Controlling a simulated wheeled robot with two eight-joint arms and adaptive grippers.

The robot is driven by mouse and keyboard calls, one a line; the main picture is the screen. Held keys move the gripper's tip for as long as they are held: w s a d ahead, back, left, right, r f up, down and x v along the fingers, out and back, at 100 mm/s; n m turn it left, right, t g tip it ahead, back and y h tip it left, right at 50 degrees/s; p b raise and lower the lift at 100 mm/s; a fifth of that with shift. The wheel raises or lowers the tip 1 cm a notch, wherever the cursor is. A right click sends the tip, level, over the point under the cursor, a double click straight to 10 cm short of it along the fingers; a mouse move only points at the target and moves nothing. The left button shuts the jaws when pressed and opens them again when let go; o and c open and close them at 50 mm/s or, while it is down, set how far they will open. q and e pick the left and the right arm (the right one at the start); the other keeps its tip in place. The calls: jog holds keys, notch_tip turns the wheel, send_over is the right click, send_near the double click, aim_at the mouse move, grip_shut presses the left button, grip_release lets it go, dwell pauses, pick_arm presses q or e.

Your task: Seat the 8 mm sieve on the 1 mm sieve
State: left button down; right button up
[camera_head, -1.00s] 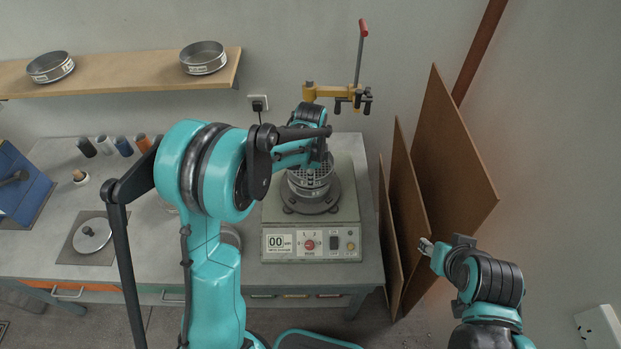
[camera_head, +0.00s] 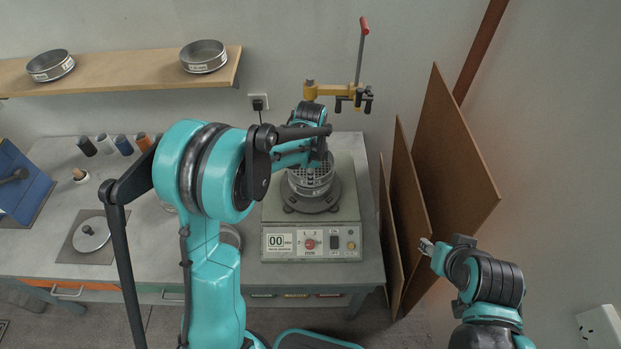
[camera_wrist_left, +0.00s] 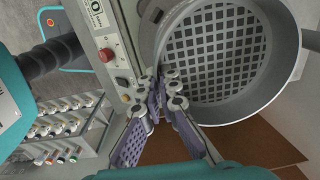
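The 8 mm sieve, a metal ring with a coarse square grid (camera_wrist_left: 218,50), fills the upper right of the left wrist view. In the head view it shows as a gridded sieve (camera_head: 311,173) over the shaker. My left gripper (camera_wrist_left: 166,84) has its fingertips together at the near rim and looks shut on it. In the head view my left gripper (camera_head: 318,158) is partly hidden by its own arm. A metal ring under the grid, likely the 1 mm sieve (camera_head: 313,191), sits on the shaker; whether the two touch I cannot tell. My right gripper (camera_head: 426,246) is away from the bench, its opening unclear.
The shaker (camera_head: 282,221) has a front panel reading 00. Two sieves stand on the wall shelf (camera_head: 130,80). Brown boards (camera_head: 440,160) lean right of the bench. A yellow clamp with a red-tipped lever (camera_head: 330,91) is behind. A round lid (camera_head: 91,234) lies at left.

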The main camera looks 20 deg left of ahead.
pick_arm(q)
jog(key=shift+f+b, duration=0.55)
jog(key=shift+f, duration=0.05)
dwell(0.3)
jog(key=c, duration=1.6)
grip_release()
jog(key=shift+c, duration=0.2)
jog(key=shift+r, duration=0.1)
notch_tip(320, 180, up, 12)
jog(key=shift+s, duration=0.15)
